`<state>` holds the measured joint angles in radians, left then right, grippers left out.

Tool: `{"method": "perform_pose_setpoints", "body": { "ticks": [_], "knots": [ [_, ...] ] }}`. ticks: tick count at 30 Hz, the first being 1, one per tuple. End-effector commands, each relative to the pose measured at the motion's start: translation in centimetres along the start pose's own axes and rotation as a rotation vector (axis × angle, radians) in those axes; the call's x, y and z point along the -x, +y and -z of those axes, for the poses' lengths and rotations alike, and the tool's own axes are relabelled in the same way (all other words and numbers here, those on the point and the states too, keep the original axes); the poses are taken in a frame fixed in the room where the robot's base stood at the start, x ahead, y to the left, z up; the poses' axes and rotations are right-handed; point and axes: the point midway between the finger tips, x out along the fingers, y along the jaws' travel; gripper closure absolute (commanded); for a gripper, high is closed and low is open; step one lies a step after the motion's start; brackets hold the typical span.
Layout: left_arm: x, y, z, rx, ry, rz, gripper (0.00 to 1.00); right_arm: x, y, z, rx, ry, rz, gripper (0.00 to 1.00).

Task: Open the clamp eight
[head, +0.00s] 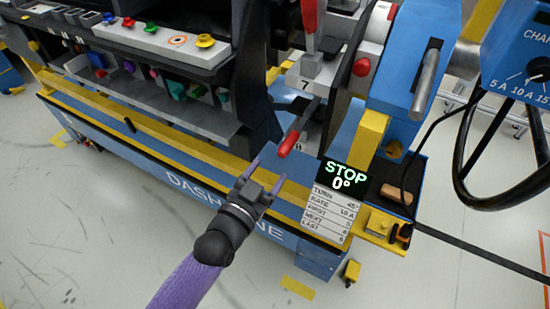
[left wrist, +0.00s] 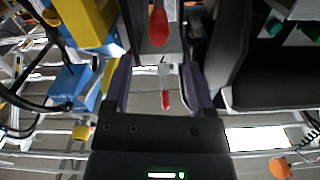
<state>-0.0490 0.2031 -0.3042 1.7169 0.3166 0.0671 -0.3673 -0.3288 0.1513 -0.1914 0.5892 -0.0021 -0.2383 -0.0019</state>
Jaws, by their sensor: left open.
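Clamp eight shows in the head view as a lever with a red grip (head: 291,142), slanting down to the left beside a mostly hidden "8" label. My left gripper (head: 267,173) is open and empty, just below and left of that grip, with the purple fingers apart from it. The left wrist view shows my left gripper (left wrist: 158,88) with its fingers spread. A larger red grip (left wrist: 158,27) and a smaller red tip (left wrist: 165,99) show there; I cannot tell for certain which is clamp eight's. My right gripper is not in view.
Another red-handled clamp (head: 309,16) stands upright above the "7" label. A STOP 0° display (head: 342,176) and a yellow block (head: 367,138) lie to the right. A blue rail marked "DASH" (head: 110,150) runs left. Floor is clear at lower left.

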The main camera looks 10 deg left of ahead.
Motion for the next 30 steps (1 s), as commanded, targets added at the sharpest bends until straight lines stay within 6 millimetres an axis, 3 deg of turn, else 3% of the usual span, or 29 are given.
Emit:
{"method": "perform_pose_setpoints", "body": {
  "ticks": [6, 10, 15, 22, 30],
  "knots": [
    [-5.1, 0.1, -0.4, 0.003, -0.002, 0.000, 0.29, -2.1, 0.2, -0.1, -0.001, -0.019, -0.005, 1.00],
    [-7.2, 0.1, -0.4, 0.001, -0.005, 0.000, 0.29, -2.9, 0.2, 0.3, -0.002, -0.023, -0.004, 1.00],
    [-8.4, 0.0, -0.2, 0.001, -0.006, -0.001, 0.29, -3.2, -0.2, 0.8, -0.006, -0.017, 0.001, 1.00],
    [-8.4, 0.0, -0.1, 0.001, -0.007, -0.001, 0.29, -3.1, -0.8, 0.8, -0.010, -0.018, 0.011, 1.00],
    [-8.4, 0.0, -0.1, 0.001, -0.007, -0.001, 0.86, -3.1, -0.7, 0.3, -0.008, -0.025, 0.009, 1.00]
  ]
}}
